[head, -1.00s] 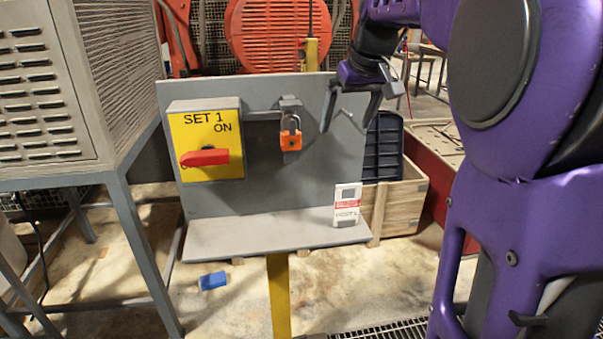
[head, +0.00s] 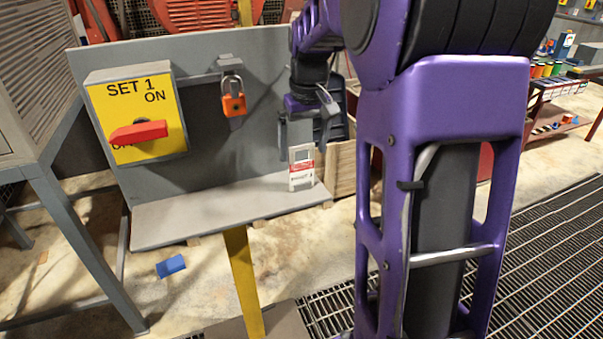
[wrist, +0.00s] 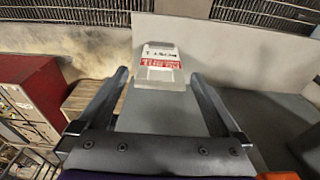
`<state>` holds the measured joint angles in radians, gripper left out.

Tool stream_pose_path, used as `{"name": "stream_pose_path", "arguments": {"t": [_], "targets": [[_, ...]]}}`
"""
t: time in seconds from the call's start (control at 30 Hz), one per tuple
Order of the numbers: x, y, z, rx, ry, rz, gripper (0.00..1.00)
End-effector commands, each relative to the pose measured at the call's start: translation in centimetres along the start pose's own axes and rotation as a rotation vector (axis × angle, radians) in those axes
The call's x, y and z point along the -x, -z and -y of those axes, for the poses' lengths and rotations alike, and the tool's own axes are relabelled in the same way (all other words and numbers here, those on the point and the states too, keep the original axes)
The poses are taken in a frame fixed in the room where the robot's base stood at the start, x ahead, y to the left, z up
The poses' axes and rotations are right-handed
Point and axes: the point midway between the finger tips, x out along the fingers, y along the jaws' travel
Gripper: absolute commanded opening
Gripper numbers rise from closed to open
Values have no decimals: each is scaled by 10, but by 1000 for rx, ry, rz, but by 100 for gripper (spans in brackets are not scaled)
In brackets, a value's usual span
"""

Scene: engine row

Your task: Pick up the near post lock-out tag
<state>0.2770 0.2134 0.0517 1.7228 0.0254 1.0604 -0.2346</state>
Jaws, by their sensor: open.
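The lock-out tag (head: 302,167) is a small white card with a red band and dark print. It stands upright at the right end of the grey shelf (head: 175,218), below the grey panel. My gripper (head: 302,135) is just above it, pointing down, with its fingers at either side of the tag's top. In the wrist view the tag (wrist: 161,67) shows ahead, between the open fingers and a little beyond their tips. My gripper (wrist: 160,85) is open and empty. I cannot tell whether any finger touches the tag.
A yellow SET 1 switch with a red handle (head: 138,132) and an orange padlock (head: 234,103) are on the panel left of my gripper. A yellow post (head: 243,280) holds up the shelf. A wooden crate (head: 341,168) stands behind right. A blue block (head: 171,266) lies on the floor.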

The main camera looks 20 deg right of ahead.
Motion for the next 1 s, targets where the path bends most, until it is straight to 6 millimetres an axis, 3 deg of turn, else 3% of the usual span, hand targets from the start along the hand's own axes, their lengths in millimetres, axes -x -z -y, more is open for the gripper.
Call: {"name": "stream_pose_path", "arguments": {"t": [0.27,0.6,0.83,1.0], "targets": [[-18,0,0,0,0,0,100],[-63,2,1,-1,0,1,100],[-64,2,1,-1,0,-1,100],[-64,2,1,-1,0,-1,69]]}}
